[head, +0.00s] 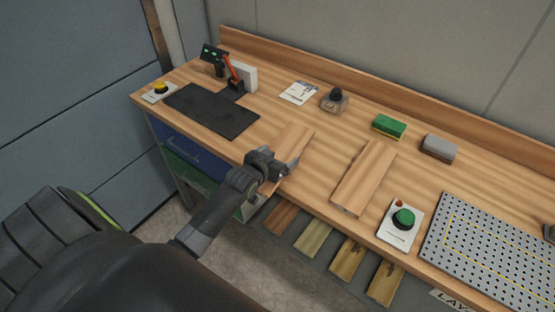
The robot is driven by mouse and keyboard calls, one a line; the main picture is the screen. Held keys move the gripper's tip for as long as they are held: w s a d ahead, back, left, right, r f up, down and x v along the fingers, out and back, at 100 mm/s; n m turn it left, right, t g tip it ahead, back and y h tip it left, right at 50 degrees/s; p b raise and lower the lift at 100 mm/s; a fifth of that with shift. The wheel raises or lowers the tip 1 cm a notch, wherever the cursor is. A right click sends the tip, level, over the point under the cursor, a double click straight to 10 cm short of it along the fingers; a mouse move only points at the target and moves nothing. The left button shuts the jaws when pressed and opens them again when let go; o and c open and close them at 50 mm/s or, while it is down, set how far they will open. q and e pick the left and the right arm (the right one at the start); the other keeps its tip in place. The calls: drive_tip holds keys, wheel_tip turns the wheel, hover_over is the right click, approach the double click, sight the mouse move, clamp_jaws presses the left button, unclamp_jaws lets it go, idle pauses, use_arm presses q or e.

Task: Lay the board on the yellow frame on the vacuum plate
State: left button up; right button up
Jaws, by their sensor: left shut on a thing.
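My left gripper (276,166) is at the front edge of the bench, shut on a light wooden board (294,141) that points away to the back right. Its wood looks much like the bench top, and I cannot tell whether it touches the bench. A second wooden board (364,176) lies flat on the bench to the right of the gripper. The perforated grey vacuum plate (437,244) is at the far right, with the thin yellow frame (451,216) marked on it. My right gripper is out of view.
A green button box (402,222) stands between the second board and the plate. Behind are a green block (389,126), a grey block (438,147) and a dark-knobbed item (335,99). A black mat (212,111) lies left. Several wood pieces (347,259) show below the front edge.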

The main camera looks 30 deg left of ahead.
use_arm(q)
drive_tip(key=shift+f+p, duration=0.4)
drive_tip(key=shift+f, duration=0.55)
drive_tip(key=shift+f, duration=0.15)
drive_tip(key=o, duration=1.1)
